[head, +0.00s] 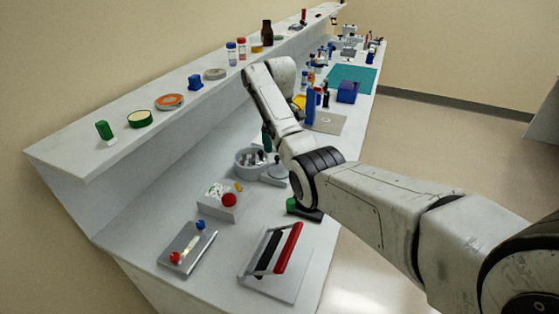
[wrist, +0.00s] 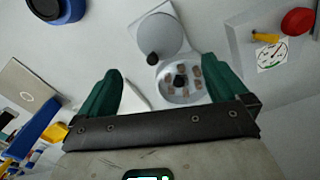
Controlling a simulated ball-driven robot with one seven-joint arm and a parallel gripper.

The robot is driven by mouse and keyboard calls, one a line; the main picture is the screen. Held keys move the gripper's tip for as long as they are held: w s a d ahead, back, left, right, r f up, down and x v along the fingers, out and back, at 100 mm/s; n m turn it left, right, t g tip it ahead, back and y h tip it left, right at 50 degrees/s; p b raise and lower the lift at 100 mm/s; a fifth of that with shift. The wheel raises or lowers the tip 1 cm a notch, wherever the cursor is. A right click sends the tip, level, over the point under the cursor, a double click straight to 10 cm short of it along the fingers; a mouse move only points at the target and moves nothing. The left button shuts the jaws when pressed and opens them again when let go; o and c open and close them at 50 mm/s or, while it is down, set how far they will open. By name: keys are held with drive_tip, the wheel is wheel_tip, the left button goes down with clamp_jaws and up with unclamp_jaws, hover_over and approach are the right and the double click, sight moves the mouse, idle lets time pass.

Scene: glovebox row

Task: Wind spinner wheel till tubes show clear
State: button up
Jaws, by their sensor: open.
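The spinner (head: 240,163) stands on the bench in the head view, a pale round bowl with several small tubes (head: 258,157) in it. Its grey wheel (head: 274,177) lies beside the bowl. In the wrist view the bowl (wrist: 170,97) holds brownish tubes (wrist: 195,72) around a dark hub, and the wheel (wrist: 160,28) has a black knob (wrist: 152,58). My gripper (wrist: 160,68) is open, with the knob and bowl showing between its green fingers. In the head view my gripper (head: 267,138) is above the spinner, partly hidden by my arm. I cannot tell whether the tubes are clear.
A white box with a red button (head: 229,200) stands near the spinner. A tray with red and blue knobs (head: 187,250) and a red-handled device (head: 288,248) lie in front. A blue block (head: 348,92) and teal mat (head: 360,75) are further back. The shelf (head: 70,150) overhangs at left.

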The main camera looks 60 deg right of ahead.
sight(279, 169)
wheel_tip(279, 169, down, 11)
drive_tip(key=n, duration=0.6)
idle(0.3)
drive_tip(key=c, duration=0.7)
